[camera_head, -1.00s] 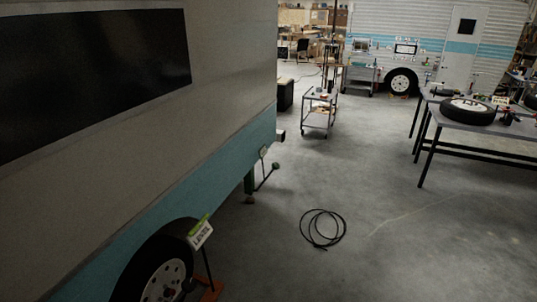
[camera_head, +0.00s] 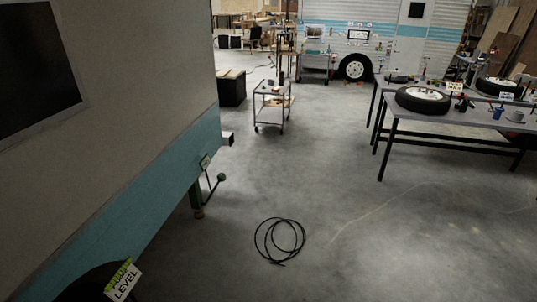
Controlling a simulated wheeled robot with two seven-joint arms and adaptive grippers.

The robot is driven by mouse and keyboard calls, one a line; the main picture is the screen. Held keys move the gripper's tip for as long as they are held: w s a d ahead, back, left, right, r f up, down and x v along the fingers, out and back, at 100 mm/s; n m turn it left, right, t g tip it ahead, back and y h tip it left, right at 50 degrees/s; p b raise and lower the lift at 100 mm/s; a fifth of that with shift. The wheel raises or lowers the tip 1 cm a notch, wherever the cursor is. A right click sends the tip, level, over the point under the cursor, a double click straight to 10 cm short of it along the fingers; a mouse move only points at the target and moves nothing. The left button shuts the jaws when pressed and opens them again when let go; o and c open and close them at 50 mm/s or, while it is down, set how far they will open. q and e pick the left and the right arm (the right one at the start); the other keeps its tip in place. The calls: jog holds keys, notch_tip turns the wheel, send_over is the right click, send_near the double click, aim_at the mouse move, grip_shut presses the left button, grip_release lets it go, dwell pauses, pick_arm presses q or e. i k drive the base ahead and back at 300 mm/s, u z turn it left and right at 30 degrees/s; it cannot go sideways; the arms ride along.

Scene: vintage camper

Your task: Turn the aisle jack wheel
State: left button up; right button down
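In the head view, a green jack post (camera_head: 196,198) stands under the rear corner of the near camper (camera_head: 150,190). A thin dark crank with a round green knob (camera_head: 221,177) sticks out from it toward the aisle; this seems to be the jack's turning part, though a full wheel shape cannot be made out. A small tag (camera_head: 205,161) sits on the camper skirt just above it. A green and white sign reading "LEVEL" (camera_head: 124,282) is at the bottom left by the camper's tire. Neither of my grippers is in view.
A coiled black hose (camera_head: 280,240) lies on the aisle floor right of the jack. A wheeled cart (camera_head: 270,106) and a black box (camera_head: 232,88) stand farther back. A workbench (camera_head: 400,112) with tires is at the right. The concrete floor between is mostly clear.

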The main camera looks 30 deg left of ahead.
aim_at(220, 177)
jog(key=z, duration=0.1)
jog(key=i, duration=1.25)
jog(key=u, duration=0.9)
jog(key=i, duration=0.85)
jog(key=u, duration=1.55)
jog(key=i, duration=1.55)
jog(key=u, duration=0.55)
